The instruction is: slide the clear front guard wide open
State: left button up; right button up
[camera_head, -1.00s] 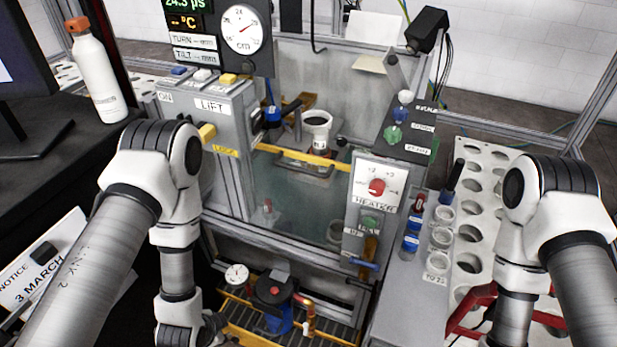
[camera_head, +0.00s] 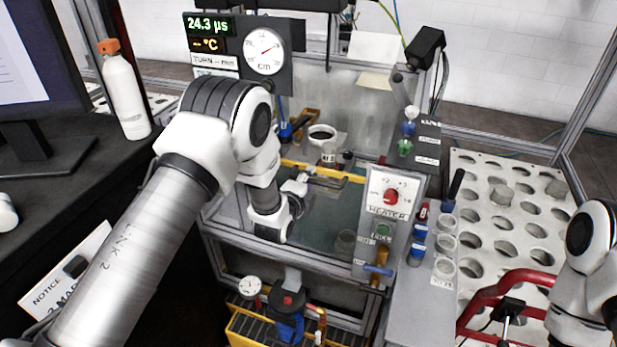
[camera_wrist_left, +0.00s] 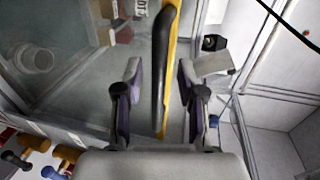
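The clear front guard (camera_head: 325,218) is a see-through pane with a yellow strip (camera_head: 298,167) along its top edge, low on the front of the machine. In the left wrist view a dark bar handle (camera_wrist_left: 162,70) runs along the yellow strip (camera_wrist_left: 171,75). My left gripper (camera_wrist_left: 160,75) is open, with one finger on each side of the handle and visible gaps to both. In the head view my left gripper (camera_head: 312,181) is small and partly hidden by its own wrist at the guard's top edge. My right gripper is out of view; only part of that arm shows.
The heater panel (camera_head: 391,198) stands just right of the guard. A gauge (camera_head: 264,50) hangs above, behind my left arm. A white holed rack (camera_head: 505,215) and a red tubular frame (camera_head: 500,292) are at the right. A bottle (camera_head: 124,92) stands on the left bench.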

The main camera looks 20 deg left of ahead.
pick_arm(q)
jog(key=shift+w+f, duration=0.15)
jog(key=shift+w, duration=0.1)
jog(key=shift+s, duration=0.1)
grip_shut()
notch_tip(320, 180, down, 32)
jog(key=b, duration=2.4)
grip_release()
jog(key=v, duration=1.2)
